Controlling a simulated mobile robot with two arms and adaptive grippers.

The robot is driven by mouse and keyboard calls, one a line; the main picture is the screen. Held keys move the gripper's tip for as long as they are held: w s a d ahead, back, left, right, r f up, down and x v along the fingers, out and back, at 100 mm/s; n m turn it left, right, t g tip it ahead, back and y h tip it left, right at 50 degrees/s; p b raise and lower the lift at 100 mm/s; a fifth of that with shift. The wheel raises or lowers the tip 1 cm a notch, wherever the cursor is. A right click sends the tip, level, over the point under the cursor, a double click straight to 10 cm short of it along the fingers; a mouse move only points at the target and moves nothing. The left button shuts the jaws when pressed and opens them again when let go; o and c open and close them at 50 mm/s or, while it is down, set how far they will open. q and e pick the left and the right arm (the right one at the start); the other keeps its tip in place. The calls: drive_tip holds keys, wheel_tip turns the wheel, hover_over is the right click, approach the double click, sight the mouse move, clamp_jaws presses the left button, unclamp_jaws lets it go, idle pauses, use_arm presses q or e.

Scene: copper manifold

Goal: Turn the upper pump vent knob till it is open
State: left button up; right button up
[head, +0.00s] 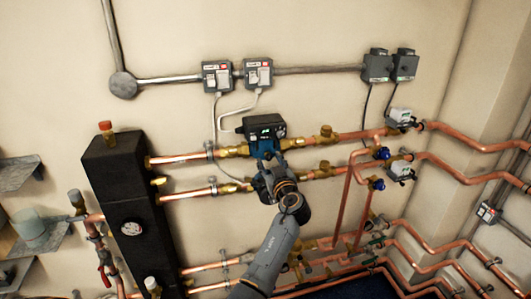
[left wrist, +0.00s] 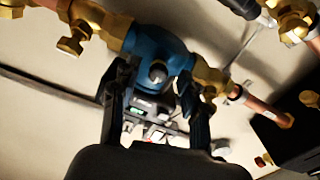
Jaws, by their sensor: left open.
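The upper pump (head: 266,147) sits on the top copper line in the head view, with a black control head and a blue body. In the left wrist view the pump's blue body (left wrist: 152,45) fills the top middle, between brass fittings. A small round grey vent knob (left wrist: 158,73) stands out at its centre. My left gripper (head: 265,175) is at the pump in the head view, and it hides the knob there. In the left wrist view its two black fingers (left wrist: 155,92) are apart, one on each side of the knob. I cannot tell whether they touch it.
Copper pipes (head: 190,159) run left and right of the pump, with a brass valve (head: 326,132) on the right. A tall black header (head: 125,215) stands to the left. A lower copper line (head: 330,170) passes close to my gripper. Switch boxes (head: 258,73) hang above on the wall.

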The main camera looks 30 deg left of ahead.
use_arm(q)
drive_tip(key=shift+w, duration=0.1)
drive_tip(key=shift+d+r, duration=0.1)
drive_tip(key=shift+r, duration=0.05)
drive_tip(key=shift+c, duration=1.1)
clamp_jaws()
use_arm(e)
drive_tip(key=shift+s+d, duration=0.3)
drive_tip(key=shift+s, duration=0.1)
